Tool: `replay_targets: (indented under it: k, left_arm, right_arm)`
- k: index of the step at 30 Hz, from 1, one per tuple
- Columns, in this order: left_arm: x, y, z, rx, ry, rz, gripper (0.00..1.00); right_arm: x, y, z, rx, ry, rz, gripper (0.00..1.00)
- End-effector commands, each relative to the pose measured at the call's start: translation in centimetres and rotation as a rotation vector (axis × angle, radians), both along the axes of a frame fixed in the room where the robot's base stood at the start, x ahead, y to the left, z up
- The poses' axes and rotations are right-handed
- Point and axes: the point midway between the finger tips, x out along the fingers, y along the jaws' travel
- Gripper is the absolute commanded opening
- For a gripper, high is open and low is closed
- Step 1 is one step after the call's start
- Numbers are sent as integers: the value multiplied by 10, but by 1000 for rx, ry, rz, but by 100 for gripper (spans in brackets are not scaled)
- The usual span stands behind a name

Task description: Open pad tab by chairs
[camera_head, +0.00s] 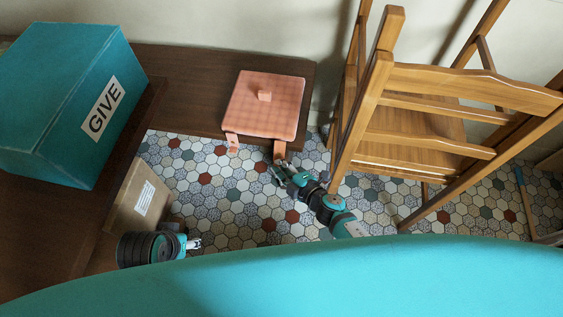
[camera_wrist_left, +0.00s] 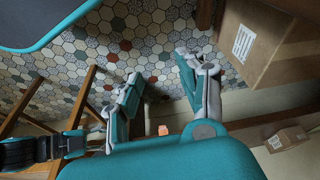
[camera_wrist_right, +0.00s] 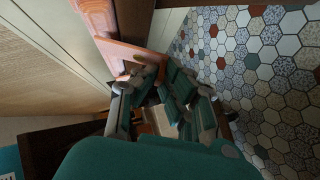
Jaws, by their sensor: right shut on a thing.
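A pink checked pad (camera_head: 265,104) lies on a dark wooden bench, with a small pink block on top. Two pink tabs hang from its front edge: the left tab (camera_head: 233,142) and the right tab (camera_head: 280,148), which is by the chairs. My right gripper (camera_head: 281,170) is at the lower end of the right tab and shut on it; in the right wrist view the tab (camera_wrist_right: 128,60) runs down to the fingers, which hide its end. My left gripper (camera_head: 194,243) is low at the left, away from the pad; in the left wrist view its fingers (camera_wrist_left: 160,70) are apart and empty.
Wooden chairs (camera_head: 430,140) stand close to the right of my right arm. A teal box marked GIVE (camera_head: 62,110) sits on dark furniture at the left. A cardboard box (camera_head: 140,200) is near my left gripper. The tiled floor (camera_head: 240,195) between is clear.

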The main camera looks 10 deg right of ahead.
Motion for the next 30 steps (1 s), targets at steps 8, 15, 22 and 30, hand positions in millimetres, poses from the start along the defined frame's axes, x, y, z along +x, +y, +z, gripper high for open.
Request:
replay_targets:
  k: [8,15,22,30]
  left_arm:
    - [1,-2,-73,2,42,-6,40]
    - [-12,-1,-123,4,69,-12,40]
    - [-24,1,-151,5,83,-15,40]
    - [-30,2,-163,6,88,-17,40]
  right_arm:
    - [-2,1,8,16,50,1,0]
    - [-3,1,10,29,88,0,0]
    - [-5,2,10,36,110,1,0]
    - [-5,2,9,40,119,1,0]
